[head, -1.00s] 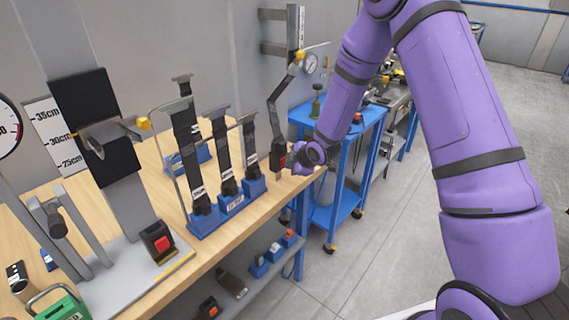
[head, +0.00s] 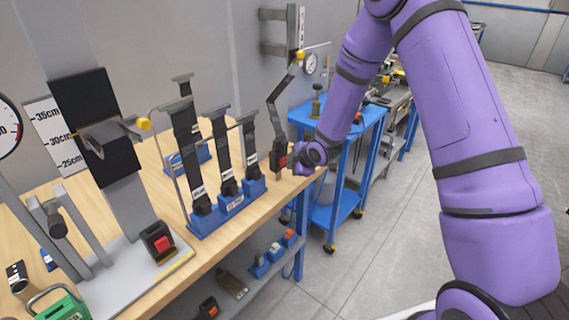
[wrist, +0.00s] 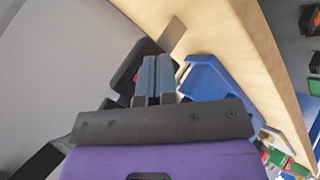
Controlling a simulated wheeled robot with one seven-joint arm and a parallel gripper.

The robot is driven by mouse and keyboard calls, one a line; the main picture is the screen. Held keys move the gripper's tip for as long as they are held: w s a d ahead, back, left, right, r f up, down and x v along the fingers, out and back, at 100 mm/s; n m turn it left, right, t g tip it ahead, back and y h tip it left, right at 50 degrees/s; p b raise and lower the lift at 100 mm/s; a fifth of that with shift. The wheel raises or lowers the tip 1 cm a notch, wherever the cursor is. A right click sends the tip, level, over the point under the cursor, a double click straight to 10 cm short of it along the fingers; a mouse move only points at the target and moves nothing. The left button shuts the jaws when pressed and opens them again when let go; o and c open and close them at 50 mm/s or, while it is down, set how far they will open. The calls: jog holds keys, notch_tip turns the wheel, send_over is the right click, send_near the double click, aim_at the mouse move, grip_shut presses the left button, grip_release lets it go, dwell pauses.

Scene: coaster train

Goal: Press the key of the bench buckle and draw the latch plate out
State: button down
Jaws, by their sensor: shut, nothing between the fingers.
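A black buckle (head: 278,153) hangs on a dark strap at the far end of the wooden bench. My gripper (head: 289,160) is right up against it, partly covered by my purple wrist in the head view. In the wrist view the fingers (wrist: 155,62) are shut together with nothing between them. Their tips lie over the black buckle body (wrist: 129,72). A bit of red (wrist: 123,101) shows at the buckle's side. A grey metal plate (wrist: 172,36) sticks out beyond the fingertips. Whether the fingers touch the red key is hidden.
Another black buckle with a red key (head: 161,243) stands on a grey base at the near left. Blue stands (head: 231,205) with upright straps fill the middle of the bench. A blue cart (head: 335,203) stands beyond the bench end.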

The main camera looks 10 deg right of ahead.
jog(key=shift+s+d, duration=0.3)
jog(key=shift+s, duration=0.05)
jog(key=shift+s+d, duration=0.75)
jog(key=shift+s, duration=0.3)
jog(key=shift+s+d, duration=0.7)
jog(key=shift+s, duration=0.3)
